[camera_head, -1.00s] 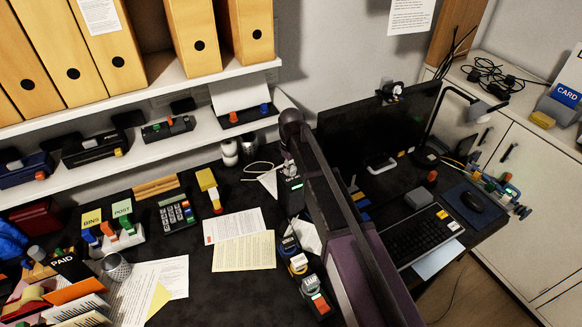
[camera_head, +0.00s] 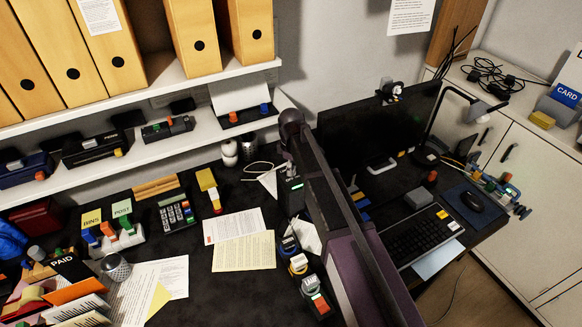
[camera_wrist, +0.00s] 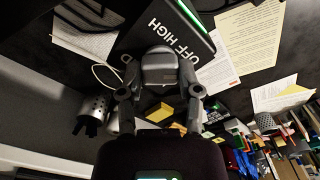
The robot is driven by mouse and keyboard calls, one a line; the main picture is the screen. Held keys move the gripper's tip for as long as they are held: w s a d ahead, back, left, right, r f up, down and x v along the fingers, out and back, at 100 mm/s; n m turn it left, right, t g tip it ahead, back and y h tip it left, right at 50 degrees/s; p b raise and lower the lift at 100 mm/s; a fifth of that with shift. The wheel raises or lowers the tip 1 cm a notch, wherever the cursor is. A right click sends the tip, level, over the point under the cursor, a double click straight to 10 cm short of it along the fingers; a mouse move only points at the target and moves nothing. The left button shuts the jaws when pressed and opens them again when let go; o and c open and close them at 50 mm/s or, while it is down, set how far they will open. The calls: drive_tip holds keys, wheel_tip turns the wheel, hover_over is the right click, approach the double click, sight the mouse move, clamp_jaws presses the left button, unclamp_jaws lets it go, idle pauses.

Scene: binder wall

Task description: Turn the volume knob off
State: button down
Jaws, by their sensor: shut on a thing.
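In the wrist view, my gripper (camera_wrist: 158,82) has its two fingers on either side of a grey rounded knob (camera_wrist: 160,63) and is shut on it. The knob sits against a black box (camera_wrist: 207,45) marked "OFF HIGH" in white letters. I cannot tell which mark the knob points to, as no pointer shows clearly. In the head view, the black box (camera_head: 293,186) stands on the dark desk beside my arm, with a small green light on it. The knob and fingertips are mostly hidden there.
A metal mesh cup (camera_wrist: 92,112) stands close to my gripper in the wrist view. A thin white cable (camera_wrist: 103,76) lies near the box. Paper sheets (camera_head: 243,251), a calculator (camera_head: 176,213) and coloured switches (camera_head: 298,263) are on the desk. A shelf (camera_head: 150,150) runs above it.

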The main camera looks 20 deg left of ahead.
drive_tip(key=shift+c, duration=1.4)
unclamp_jaws()
drive_tip(key=shift+m, duration=0.4)
